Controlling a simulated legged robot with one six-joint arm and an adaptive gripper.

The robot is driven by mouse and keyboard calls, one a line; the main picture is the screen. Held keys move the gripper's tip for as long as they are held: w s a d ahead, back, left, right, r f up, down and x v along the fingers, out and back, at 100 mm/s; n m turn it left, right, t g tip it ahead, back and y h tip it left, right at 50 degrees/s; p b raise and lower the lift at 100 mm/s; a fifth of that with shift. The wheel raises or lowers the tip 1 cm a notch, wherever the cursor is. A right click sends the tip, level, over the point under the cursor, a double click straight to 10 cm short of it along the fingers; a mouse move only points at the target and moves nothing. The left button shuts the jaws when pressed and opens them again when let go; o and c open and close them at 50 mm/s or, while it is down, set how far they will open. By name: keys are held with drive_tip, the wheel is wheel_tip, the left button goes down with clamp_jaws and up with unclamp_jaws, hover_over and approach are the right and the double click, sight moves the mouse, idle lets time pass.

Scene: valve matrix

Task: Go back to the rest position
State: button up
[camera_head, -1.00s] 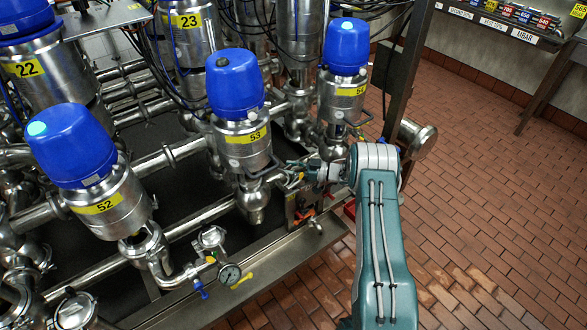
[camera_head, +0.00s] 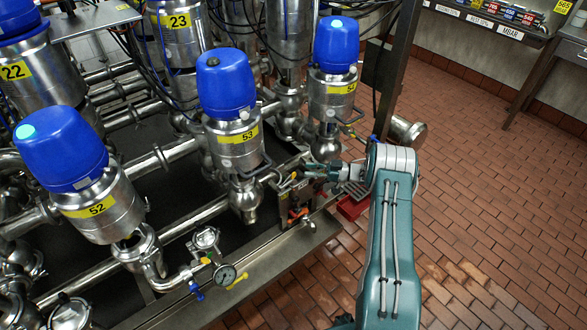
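My green and grey arm reaches up from the bottom right of the head view, and its wrist bends left. My gripper (camera_head: 308,173) points left, just right of the steel valve with the blue cap labelled 53 (camera_head: 226,84). Its fingers are small and dark against the pipework. I cannot tell whether they are open, shut or touching anything. Below the fingers is an orange-red handled fitting (camera_head: 297,214) on the frame.
Blue-capped valves 52 (camera_head: 62,147) and 54 (camera_head: 336,45) stand on either side of valve 53. A red box (camera_head: 352,207) lies below my wrist. Brick floor (camera_head: 490,170) is open at right; a bench (camera_head: 480,15) stands behind.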

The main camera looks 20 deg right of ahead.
drive_tip(key=v, duration=0.2)
drive_tip(key=shift+s+d, duration=0.2)
drive_tip(key=shift+d, duration=0.1)
